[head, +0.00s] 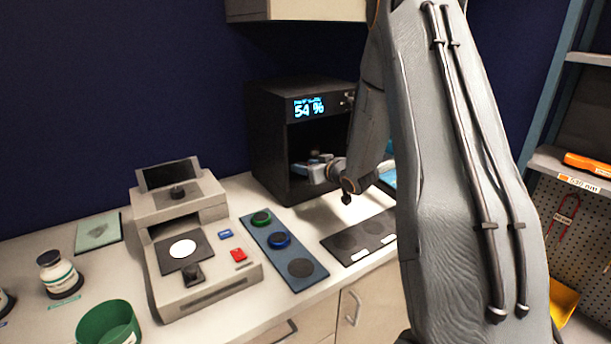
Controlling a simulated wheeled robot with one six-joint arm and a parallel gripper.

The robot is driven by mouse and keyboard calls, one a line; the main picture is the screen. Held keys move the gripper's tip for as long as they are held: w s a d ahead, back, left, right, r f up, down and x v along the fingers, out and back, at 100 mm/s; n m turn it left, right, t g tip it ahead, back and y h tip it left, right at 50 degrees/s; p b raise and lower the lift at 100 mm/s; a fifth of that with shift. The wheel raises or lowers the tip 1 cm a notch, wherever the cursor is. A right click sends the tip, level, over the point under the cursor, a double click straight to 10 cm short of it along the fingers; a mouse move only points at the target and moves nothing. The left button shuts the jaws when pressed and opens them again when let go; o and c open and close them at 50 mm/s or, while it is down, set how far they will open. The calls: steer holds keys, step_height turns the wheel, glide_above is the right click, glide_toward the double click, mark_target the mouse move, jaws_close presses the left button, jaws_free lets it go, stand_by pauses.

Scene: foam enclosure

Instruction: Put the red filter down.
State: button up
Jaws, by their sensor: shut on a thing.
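My gripper (312,168) is in front of the open black box (268,135), its fingers at the box's dark opening. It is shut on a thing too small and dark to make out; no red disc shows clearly. The blue filter strip (310,283) lies on the counter below and left of my gripper. It bears a green-ringed filter (261,218), a blue-ringed filter (279,240) and a bare dark round spot (301,268) at its near end.
A beige instrument (205,285) stands left of the strip. A dark mat (350,243) with round spots lies to the right, partly behind my arm. A green cup (108,325) and a white jar (58,272) stand at left.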

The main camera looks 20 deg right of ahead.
steer(key=shift+f+p, duration=0.45)
steer(key=shift+f, duration=1.45)
steer(key=shift+f, duration=0.1)
steer(key=shift+f, duration=0.15)
steer(key=o, duration=1)
steer(key=shift+o, duration=0.2)
